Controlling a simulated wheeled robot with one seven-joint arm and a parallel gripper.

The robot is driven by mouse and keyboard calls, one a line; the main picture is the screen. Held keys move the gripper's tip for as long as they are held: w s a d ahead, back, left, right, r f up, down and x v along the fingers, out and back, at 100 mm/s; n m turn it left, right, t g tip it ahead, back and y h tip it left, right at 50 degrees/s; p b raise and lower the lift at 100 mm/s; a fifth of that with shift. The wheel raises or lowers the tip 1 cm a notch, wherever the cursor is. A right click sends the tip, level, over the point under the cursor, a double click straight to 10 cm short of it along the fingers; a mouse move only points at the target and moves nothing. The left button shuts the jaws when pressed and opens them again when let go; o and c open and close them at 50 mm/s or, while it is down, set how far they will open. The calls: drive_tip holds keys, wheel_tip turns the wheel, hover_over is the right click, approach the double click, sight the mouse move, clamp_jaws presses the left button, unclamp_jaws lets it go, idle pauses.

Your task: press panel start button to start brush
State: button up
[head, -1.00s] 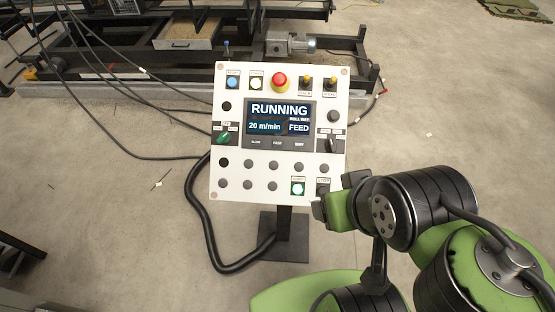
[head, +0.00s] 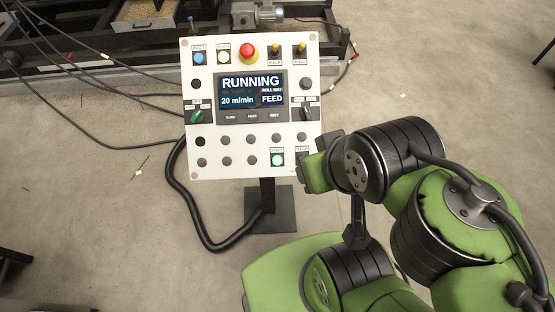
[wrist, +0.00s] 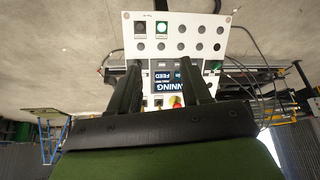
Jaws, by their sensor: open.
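The control panel (head: 235,125) is a white upright plate with a screen (head: 252,91) reading RUNNING, 20 m/min and FEED. The start button (head: 277,160) is lit green-white at the panel's lower right. The stop button beside it is partly hidden by my gripper. In the wrist view the panel appears upside down, with the lit start button (wrist: 162,28) and a dark button (wrist: 140,27) beside it. My gripper (head: 314,168) is at the panel's lower right edge; whether it touches the panel I cannot tell. Its two dark fingers (wrist: 160,85) are apart with nothing between them.
A red emergency stop (head: 248,53), a blue button (head: 199,58) and black-yellow switches (head: 287,50) sit along the panel's top. A thick black cable (head: 180,205) loops from the panel to its stand foot (head: 270,212). Machinery stands behind; the floor at left is mostly clear.

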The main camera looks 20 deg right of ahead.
clamp_jaws()
idle(1.4)
